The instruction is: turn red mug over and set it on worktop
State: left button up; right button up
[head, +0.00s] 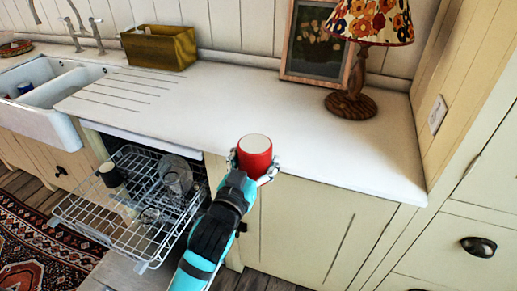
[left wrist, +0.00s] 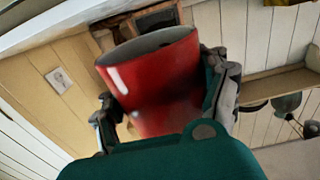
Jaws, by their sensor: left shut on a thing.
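The red mug (head: 254,157) is in my left gripper (head: 254,169), with a finger on each side of it. In the head view its upper end is a pale flat disc. In the left wrist view, which looks upside down, the mug (left wrist: 155,80) shows a dark, rimmed end that looks like its opening, facing the worktop side, so the mug appears bottom up. Its handle is not visible. The mug is at the front edge of the white worktop (head: 310,140); I cannot tell whether it touches. My right gripper is not in view.
A lamp (head: 352,104) and a framed picture (head: 318,45) stand at the back of the worktop. A yellow box (head: 158,48) is back left. An open dishwasher rack (head: 130,220) with glasses and a dark cup is below left. The middle worktop is clear.

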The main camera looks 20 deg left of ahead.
pick_arm(q)
jog(key=s+d+r+p, duration=0.2)
jog(key=s+p, duration=0.1)
jog(key=s, duration=0.4)
jog(key=s+d+r+p, duration=0.2)
jog(key=s+r+p, duration=0.1)
jog(key=s, duration=0.5)
jog(key=shift+d+r+p, duration=0.2)
jog(key=shift+d+p, duration=0.1)
jog(key=shift+d, duration=0.1)
jog(key=shift+s, duration=0.1)
jog(key=shift+f+m+p, duration=0.15)
jog(key=shift+m+p, duration=1.7)
jog(key=shift+m, duration=1.65)
